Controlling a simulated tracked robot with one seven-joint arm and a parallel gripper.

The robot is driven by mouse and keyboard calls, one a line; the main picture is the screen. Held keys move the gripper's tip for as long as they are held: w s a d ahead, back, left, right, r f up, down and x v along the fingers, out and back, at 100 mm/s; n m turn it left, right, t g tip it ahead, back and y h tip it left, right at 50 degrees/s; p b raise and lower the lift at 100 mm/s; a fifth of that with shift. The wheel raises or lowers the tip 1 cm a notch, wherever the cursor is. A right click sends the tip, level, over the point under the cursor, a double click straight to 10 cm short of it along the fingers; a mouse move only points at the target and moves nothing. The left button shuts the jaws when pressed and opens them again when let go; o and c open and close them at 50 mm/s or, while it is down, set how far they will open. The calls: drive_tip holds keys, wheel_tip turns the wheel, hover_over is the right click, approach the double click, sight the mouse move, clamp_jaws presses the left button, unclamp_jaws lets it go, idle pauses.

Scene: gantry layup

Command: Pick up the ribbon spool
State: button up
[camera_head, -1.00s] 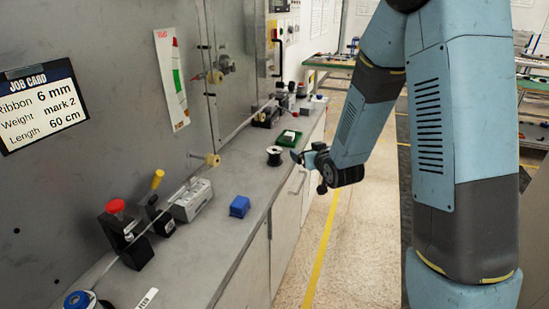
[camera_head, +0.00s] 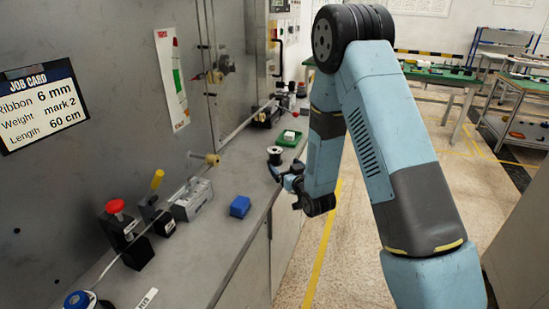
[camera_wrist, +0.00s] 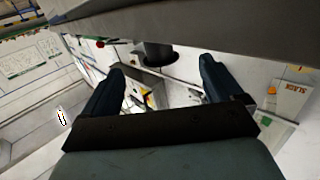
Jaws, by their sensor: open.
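A spool with dark flanges and a pale core (camera_head: 274,156) stands upright on the grey bench near its front edge; I take it for the ribbon spool. My gripper (camera_head: 277,173) is open and empty, just in front of the spool at the bench edge. In the wrist view, a dark round flanged shape (camera_wrist: 158,53), which looks like the spool, lies beyond and between the spread fingertips (camera_wrist: 162,67). A gap to it seems to remain, and I cannot tell how large it is.
A green tray (camera_head: 281,143) with a white item lies just behind the spool. A blue block (camera_head: 240,206) lies nearer on the bench (camera_head: 215,240). A grey ribbon device (camera_head: 190,200) and a red-knobbed black device (camera_head: 123,235) stand along the wall.

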sight(278, 158)
drive_tip(key=shift+x, duration=4.25)
drive_tip(key=shift+d+f, duration=0.1)
drive_tip(key=shift+d, duration=0.05)
drive_tip(key=c, duration=1.1)
